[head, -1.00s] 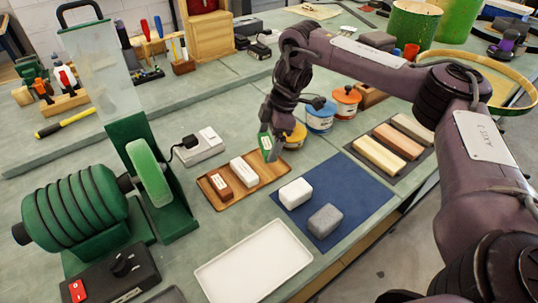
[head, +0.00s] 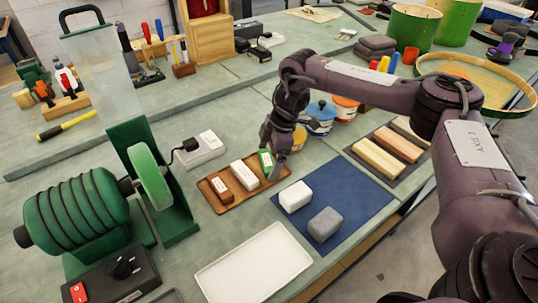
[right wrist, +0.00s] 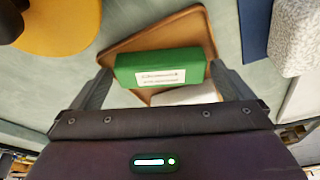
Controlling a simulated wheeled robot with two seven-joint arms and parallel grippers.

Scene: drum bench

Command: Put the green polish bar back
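The green polish bar (head: 266,162) is at the right end of the wooden tray (head: 221,208), beside the white bar (head: 243,175); a red-brown bar (head: 221,191) lies further left. My right gripper (head: 275,160) is low over the tray. In the right wrist view, the green bar (right wrist: 161,68) lies lengthwise between my right fingertips (right wrist: 162,72), its pale label facing the camera. Whether the bar bears fully on the tray is hard to tell. My left gripper does not show.
A blue mat (head: 362,197) with a white block (head: 295,196) and a grey block (head: 325,224) lies right of the tray. A white tray (head: 253,264) is in front. Lidded tins (head: 320,118) stand behind my gripper. The green buffing machine (head: 80,212) stands left.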

